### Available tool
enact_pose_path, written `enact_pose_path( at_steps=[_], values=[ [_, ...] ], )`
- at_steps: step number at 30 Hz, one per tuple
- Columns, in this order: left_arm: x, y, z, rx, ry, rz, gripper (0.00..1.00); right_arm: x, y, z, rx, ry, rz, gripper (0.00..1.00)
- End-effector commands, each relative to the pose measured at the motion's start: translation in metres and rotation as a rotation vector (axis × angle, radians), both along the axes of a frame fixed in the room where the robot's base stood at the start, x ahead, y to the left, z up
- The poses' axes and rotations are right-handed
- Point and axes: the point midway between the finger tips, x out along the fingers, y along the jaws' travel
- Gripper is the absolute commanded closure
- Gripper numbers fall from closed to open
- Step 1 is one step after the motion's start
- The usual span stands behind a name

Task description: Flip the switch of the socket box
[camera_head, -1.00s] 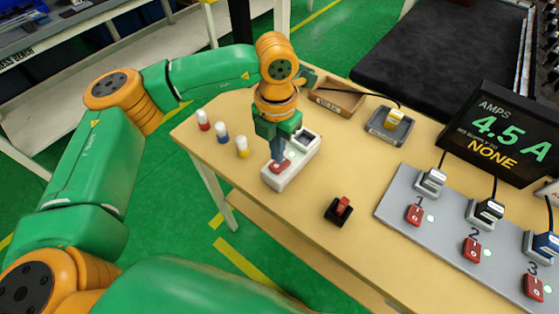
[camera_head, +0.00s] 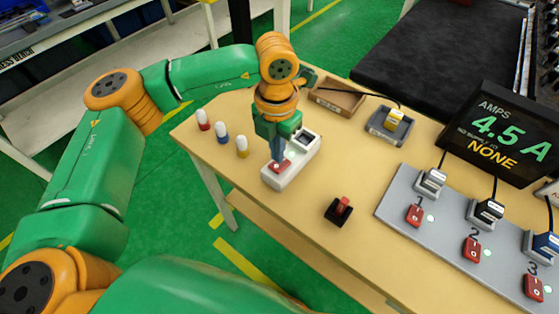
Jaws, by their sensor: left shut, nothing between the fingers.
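The white socket box (camera_head: 293,172) stands on the wooden table, left of its middle. Its red rocker switch (camera_head: 279,167) is at the near end, and a dark socket opening (camera_head: 304,136) is at the far end. My left gripper (camera_head: 277,158) is shut and points down over the box, its tips at or just above the red switch. I cannot tell whether they touch it. The fingers hide part of the switch and the top of the box. My right gripper is not in view.
A grey panel (camera_head: 395,205) with numbered switches and plugs lies at the right, below an amps display (camera_head: 500,132). A black-and-red switch (camera_head: 339,210), a grey tray with a yellow plug (camera_head: 394,119), a wooden tray (camera_head: 338,97) and three coloured pegs (camera_head: 222,132) stand around the box.

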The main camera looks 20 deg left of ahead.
Motion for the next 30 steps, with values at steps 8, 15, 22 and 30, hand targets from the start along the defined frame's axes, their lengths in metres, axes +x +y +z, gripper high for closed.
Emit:
enact_pose_path(
  at_steps=[8, 15, 22, 30],
  values=[
    [0.000, 0.000, -0.004, 0.000, 0.000, 0.000, 1.00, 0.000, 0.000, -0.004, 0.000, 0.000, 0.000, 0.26],
    [0.000, 0.000, -0.007, 0.000, 0.000, 0.000, 1.00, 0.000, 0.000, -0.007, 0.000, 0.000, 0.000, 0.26],
    [0.000, 0.000, -0.011, 0.000, 0.000, 0.000, 1.00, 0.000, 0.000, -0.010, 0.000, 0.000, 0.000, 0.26],
    [0.000, 0.000, -0.015, 0.000, 0.000, 0.000, 1.00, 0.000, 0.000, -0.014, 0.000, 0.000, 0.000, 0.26]
  ],
)
